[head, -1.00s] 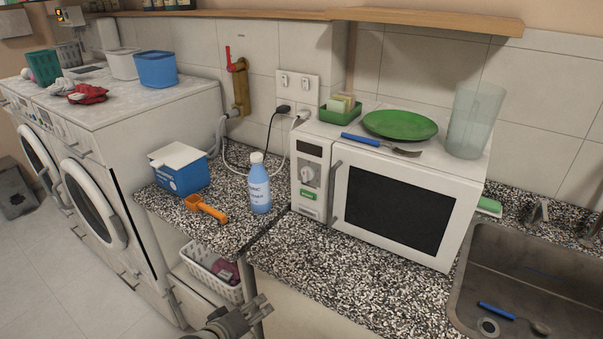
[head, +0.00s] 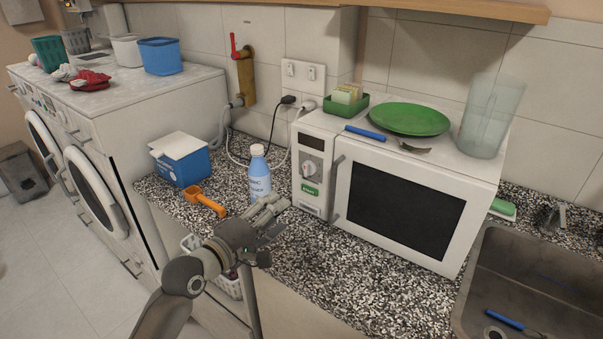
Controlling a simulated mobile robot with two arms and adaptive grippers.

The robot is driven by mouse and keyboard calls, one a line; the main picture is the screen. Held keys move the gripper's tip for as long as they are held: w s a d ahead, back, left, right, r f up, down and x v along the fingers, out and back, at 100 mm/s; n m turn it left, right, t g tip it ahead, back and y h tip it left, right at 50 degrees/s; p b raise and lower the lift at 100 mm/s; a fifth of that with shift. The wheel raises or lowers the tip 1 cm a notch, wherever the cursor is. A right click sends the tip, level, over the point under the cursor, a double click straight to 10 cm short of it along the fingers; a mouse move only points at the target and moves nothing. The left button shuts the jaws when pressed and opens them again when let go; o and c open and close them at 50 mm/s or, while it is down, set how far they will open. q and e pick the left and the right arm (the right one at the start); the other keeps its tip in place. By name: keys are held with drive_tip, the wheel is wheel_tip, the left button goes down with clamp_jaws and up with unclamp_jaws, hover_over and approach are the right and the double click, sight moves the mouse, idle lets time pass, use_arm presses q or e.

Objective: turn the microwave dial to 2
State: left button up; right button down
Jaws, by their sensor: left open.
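The white microwave (head: 334,205) stands on the speckled counter with its dark door shut. Its dial (head: 309,169) is a light round knob on the left panel, above a green start button (head: 310,190). The dial's pointer and numbers are too small to read. My left gripper (head: 272,212) is open and empty above the counter, in front of the blue bottle and left of and below the dial, apart from the microwave. My right gripper is not in view.
A blue bottle (head: 259,178) stands close behind my left gripper. A blue box (head: 180,160) and an orange scoop (head: 205,203) are to the left. A green plate (head: 409,119), a spatula (head: 366,133) and a clear vase (head: 490,118) are on the microwave. A sink (head: 520,270) is at right.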

sight(305, 172)
use_arm(q)
drive_tip(key=shift+n+t+h, duration=0.4)
drive_tip(key=shift+n+t, duration=0.1)
drive_tip(key=shift+n, duration=0.2)
drive_tip(key=w+d+r, duration=0.1)
drive_tip(key=w+d, duration=0.1)
drive_tip(key=w, duration=0.1)
drive_tip(key=w+d+r, duration=0.1)
drive_tip(key=w+d, duration=0.1)
drive_tip(key=w, duration=0.2)
drive_tip(key=w+d+r+p, duration=0.1)
drive_tip(key=w+d, duration=0.1)
drive_tip(key=w, duration=0.2)
drive_tip(key=shift+w+d+r, duration=0.1)
drive_tip(key=shift+d+r, duration=0.05)
drive_tip(key=shift+d, duration=0.1)
drive_tip(key=shift+c, duration=0.4)
drive_tip(key=c, duration=1)
